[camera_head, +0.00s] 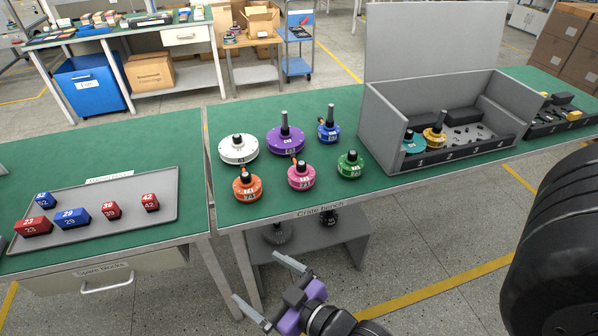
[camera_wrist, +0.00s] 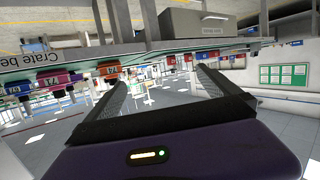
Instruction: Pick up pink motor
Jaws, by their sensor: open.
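The pink motor (camera_head: 301,175) stands upright on the green top of the crate bench (camera_head: 225,194), in the front row. It is a round pink disc with a dark hub on top and a white number label. The orange motor (camera_head: 247,186) is to its left and the green motor (camera_head: 350,165) to its right. My gripper (camera_head: 256,276) is open and empty, in front of the bench edge and below the bench top, well apart from the pink motor. In the wrist view its two fingers (camera_wrist: 160,78) are spread with nothing between them. That view is upside down, with the motors small.
Behind stand a white motor (camera_head: 238,148), a purple motor (camera_head: 285,139) and a blue motor (camera_head: 328,131). A grey crate (camera_head: 385,130) holding parts is at right. A grey tray (camera_head: 150,220) with numbered blocks lies on the left table. A shelf (camera_head: 345,225) sits under the bench.

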